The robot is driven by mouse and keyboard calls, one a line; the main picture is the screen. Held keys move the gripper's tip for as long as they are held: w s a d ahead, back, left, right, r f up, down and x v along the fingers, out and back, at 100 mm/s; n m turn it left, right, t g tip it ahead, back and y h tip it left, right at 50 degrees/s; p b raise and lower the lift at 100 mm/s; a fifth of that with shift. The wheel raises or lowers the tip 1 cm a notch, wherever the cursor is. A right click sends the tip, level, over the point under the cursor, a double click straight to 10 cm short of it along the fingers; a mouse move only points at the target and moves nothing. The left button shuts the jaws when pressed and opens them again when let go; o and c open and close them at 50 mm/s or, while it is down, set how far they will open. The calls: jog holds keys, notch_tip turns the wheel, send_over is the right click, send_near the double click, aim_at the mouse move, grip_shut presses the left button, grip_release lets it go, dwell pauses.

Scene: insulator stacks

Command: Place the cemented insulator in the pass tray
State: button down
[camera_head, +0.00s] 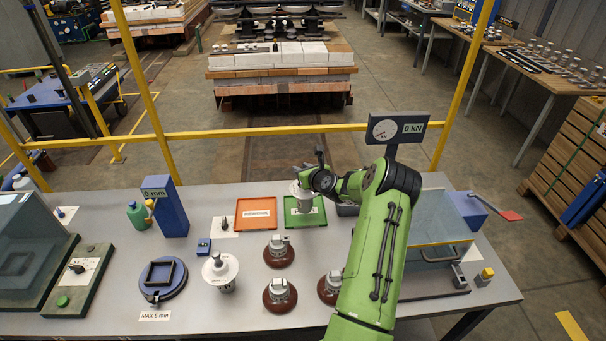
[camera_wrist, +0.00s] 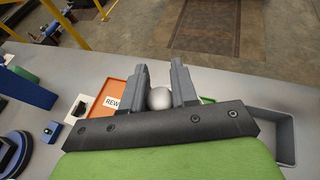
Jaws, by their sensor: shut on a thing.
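My gripper (camera_head: 312,178) is shut on the white cemented insulator (camera_head: 304,192), at the end of my green arm. In the wrist view the two grey fingers of my gripper (camera_wrist: 158,95) press on the insulator's round grey top (camera_wrist: 159,98). The insulator is upright, over the green tray (camera_head: 290,219) at the back middle of the table. I cannot tell whether its lower end touches the tray floor. In the wrist view the gripper hides most of the green tray.
An orange tray (camera_head: 243,220) marked rework stands just left of the green one. Several brown insulators (camera_head: 279,252) and a white one (camera_head: 220,271) stand in front. A grey bin (camera_wrist: 282,128) is to the right. A glass-walled box (camera_head: 440,213) stands right of my arm.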

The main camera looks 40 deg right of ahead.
jog(key=shift+f, duration=2.2)
jog(key=c, duration=0.9)
grip_release()
jog(key=shift+f, duration=0.15)
jog(key=shift+o, duration=0.2)
